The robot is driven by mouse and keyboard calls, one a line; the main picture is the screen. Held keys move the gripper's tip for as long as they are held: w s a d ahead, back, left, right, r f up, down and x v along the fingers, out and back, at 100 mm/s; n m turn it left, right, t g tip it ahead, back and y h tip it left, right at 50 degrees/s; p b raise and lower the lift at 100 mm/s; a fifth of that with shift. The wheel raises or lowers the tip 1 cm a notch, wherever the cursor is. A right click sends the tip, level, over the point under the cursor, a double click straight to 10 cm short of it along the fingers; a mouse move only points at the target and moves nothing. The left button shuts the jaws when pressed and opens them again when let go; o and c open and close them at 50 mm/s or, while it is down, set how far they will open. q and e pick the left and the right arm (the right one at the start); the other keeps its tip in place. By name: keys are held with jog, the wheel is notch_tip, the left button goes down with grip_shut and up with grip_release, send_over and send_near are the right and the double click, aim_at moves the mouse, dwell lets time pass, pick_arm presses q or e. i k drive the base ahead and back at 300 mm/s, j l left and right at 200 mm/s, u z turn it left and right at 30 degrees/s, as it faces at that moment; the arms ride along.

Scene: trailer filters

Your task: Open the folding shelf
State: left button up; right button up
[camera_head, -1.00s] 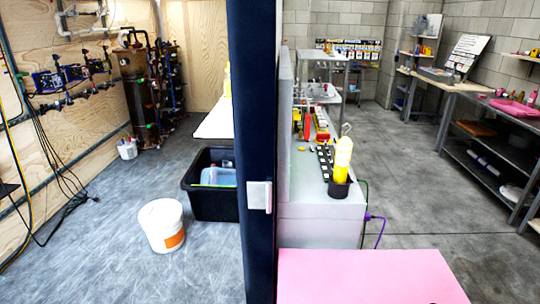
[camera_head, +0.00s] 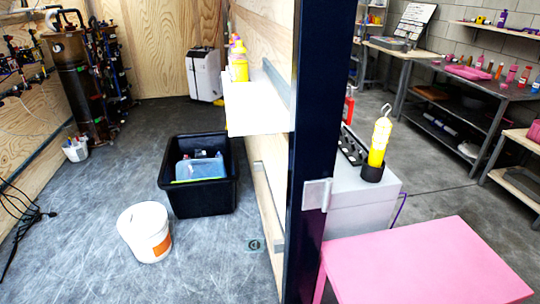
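Lower on the same wall is a metal frame or rail (camera_head: 268,205), partly seen edge-on. Right of the post, a pink flat top (camera_head: 425,262) lies level at the lower right, with pink legs under it. I cannot tell for sure which of these is the folding shelf. Neither of my grippers shows in the head view.
A dark upright post (camera_head: 312,120) with a metal hinge or latch (camera_head: 317,194) splits the view. A black bin (camera_head: 200,208) and a white bucket (camera_head: 145,232) stand on the left floor. A grey cabinet (camera_head: 365,198) stands behind the pink top.

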aim_at(274, 146)
jog(key=j+z, duration=0.35)
jog(key=i+j+z, duration=0.15)
jog(key=j+z, duration=0.25)
jog(key=i+j+z, duration=0.1)
jog(key=j+z, duration=1)
